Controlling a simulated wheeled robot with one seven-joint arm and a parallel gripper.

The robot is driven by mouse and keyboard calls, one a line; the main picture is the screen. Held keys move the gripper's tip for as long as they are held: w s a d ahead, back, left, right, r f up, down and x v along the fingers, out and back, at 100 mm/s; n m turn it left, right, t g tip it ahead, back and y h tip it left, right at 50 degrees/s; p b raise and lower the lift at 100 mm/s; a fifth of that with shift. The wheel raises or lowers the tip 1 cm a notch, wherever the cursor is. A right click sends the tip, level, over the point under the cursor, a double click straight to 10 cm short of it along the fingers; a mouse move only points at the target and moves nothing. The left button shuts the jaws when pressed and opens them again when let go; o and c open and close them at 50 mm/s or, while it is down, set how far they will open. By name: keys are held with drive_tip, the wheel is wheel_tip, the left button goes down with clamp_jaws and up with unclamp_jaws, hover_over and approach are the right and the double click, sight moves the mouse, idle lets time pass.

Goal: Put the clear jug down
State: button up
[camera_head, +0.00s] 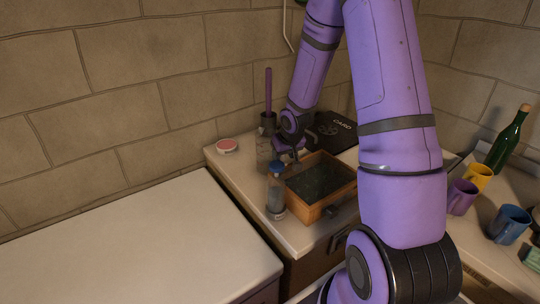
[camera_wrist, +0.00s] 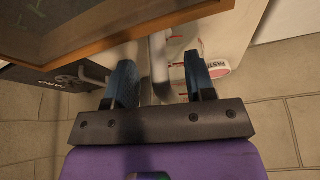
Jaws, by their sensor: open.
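The clear jug (camera_head: 263,152) stands upright on the counter beside the wooden tray, partly hidden by my gripper and a clear bottle with a blue cap. In the wrist view a see-through shape with red marks, seemingly the jug (camera_wrist: 188,45), shows past and between the fingertips. My gripper (camera_head: 289,152) is low over the counter next to the jug. In the wrist view my gripper (camera_wrist: 160,82) has its two blue fingers apart. I cannot tell whether either finger touches the jug.
The wooden tray (camera_head: 337,195) and blue-capped bottle (camera_head: 275,196) stand close by. Behind are a dark holder with a purple rod (camera_head: 268,90) and a black box (camera_head: 336,128). A round red-topped tin (camera_head: 227,145) is left. The left counter (camera_head: 120,245) is bare. Mugs and a green bottle stand right.

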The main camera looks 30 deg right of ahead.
drive_tip(key=shift+w+f, duration=0.25)
drive_tip(key=shift+f, duration=0.35)
drive_tip(key=shift+c, duration=0.2)
clamp_jaws()
drive_tip(key=shift+r, duration=0.15)
